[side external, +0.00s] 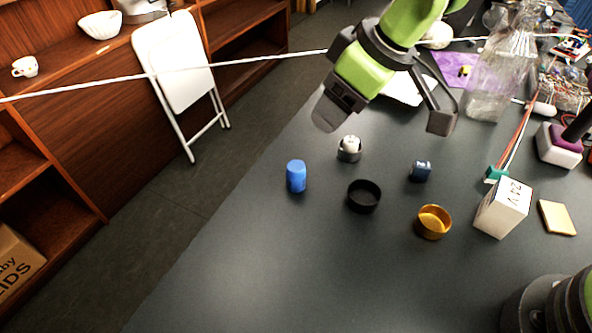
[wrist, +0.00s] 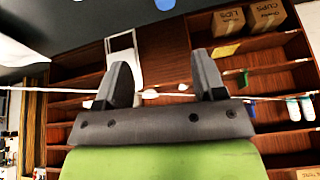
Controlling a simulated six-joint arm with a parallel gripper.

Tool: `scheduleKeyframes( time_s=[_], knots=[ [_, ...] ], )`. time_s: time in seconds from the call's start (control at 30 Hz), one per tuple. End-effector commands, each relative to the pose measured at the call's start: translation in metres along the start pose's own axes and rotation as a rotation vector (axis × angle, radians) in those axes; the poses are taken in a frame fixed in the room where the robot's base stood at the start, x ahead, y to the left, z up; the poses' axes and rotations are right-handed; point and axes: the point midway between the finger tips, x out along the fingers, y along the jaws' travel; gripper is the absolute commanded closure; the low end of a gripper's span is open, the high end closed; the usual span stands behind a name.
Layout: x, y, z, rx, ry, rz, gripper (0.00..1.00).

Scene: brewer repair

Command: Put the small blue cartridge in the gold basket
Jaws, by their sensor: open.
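The gold basket (side external: 433,222) is a shallow round cup on the table, below the dark-blue piece in the side view, and looks empty. My gripper (side external: 384,122) is open and empty above the table, up from all of these in the side view.
A black cup (side external: 364,196) sits between the blue cylinder and gold basket. A small cup with a white-topped piece (side external: 349,148) stands behind it. A white box (side external: 502,208) is right of the basket; a clear bottle (side external: 497,80) is behind. The table's front middle is clear.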

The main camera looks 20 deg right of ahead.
Motion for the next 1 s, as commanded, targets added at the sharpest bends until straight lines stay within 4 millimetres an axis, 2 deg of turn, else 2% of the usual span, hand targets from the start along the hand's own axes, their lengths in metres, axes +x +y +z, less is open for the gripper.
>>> scheduleKeyframes(
  time_s=[0.03, 0.13, 0.5, 0.73, 1.0],
  knots=[
    [0.018, -0.006, 0.001, -0.038, -0.015, -0.008, 0.36],
    [0.038, -0.013, 0.002, -0.089, -0.025, -0.015, 0.36],
    [0.087, -0.017, 0.005, -0.115, -0.031, -0.019, 0.36],
    [0.104, -0.015, 0.006, -0.114, -0.031, -0.018, 0.36],
    [0.14, -0.011, 0.009, -0.113, -0.031, -0.018, 0.36]
  ],
)
